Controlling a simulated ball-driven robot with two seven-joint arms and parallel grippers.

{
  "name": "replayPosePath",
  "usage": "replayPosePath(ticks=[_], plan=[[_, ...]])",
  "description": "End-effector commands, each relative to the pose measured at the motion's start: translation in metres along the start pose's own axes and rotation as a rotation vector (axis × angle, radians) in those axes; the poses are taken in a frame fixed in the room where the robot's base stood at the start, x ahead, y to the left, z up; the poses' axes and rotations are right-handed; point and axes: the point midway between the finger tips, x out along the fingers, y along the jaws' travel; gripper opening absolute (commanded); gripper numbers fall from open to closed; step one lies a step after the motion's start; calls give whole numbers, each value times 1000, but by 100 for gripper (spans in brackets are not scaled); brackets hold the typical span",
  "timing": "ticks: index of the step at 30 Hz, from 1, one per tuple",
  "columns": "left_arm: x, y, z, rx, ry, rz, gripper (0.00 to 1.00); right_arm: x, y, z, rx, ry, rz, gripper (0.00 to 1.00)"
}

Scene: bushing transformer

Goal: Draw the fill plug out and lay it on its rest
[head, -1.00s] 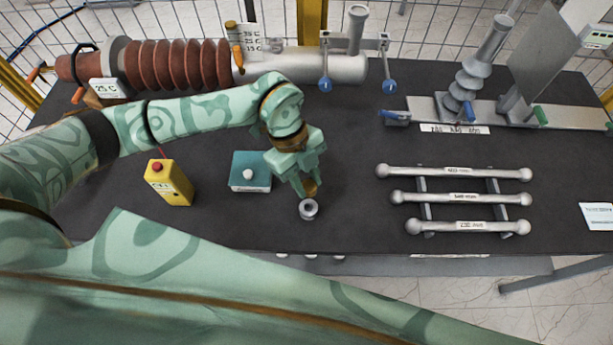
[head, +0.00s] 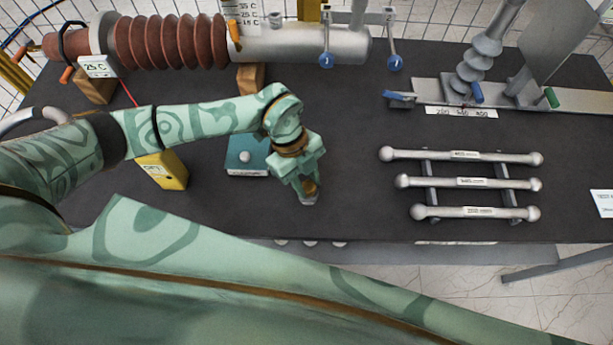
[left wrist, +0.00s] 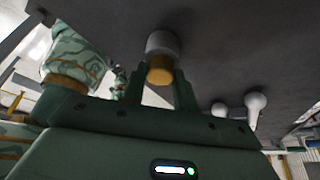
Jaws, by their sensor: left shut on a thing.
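My left gripper (head: 308,190) is shut on the brass-coloured fill plug (head: 311,187), which points down at the table. The plug also shows between the fingers in the left wrist view (left wrist: 161,70). Right below it is the plug's rest, a small pale metal cup (head: 309,201) on the dark table; it also shows in the left wrist view (left wrist: 162,42). The plug's lower end meets or nearly meets the cup; I cannot tell whether it is seated. The fingers hide part of the cup. My right gripper is not in view.
The bushing (head: 170,40) with brown sheds lies at the back left. A yellow box (head: 163,172) and a teal box (head: 247,157) stand left of the gripper. A rack of metal bars (head: 468,182) lies to the right. Bare table (head: 350,120) separates them.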

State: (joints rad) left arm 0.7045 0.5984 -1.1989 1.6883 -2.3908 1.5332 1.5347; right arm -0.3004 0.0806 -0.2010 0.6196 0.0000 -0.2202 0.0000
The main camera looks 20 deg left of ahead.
Motion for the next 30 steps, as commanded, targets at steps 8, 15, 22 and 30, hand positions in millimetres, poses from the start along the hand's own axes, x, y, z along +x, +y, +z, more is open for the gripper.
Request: replayPosePath(ticks=[8, 15, 22, 30], plan=[[0, 0, 0, 0, 0, 0, 6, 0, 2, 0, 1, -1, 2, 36], [0, 0, 0, 0, 0, 0, 32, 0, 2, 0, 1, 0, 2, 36], [0, 0, 0, 0, 0, 0, 55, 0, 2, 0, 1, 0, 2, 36], [-12, 0, 0, -1, -1, -1, 55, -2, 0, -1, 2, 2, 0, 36]])
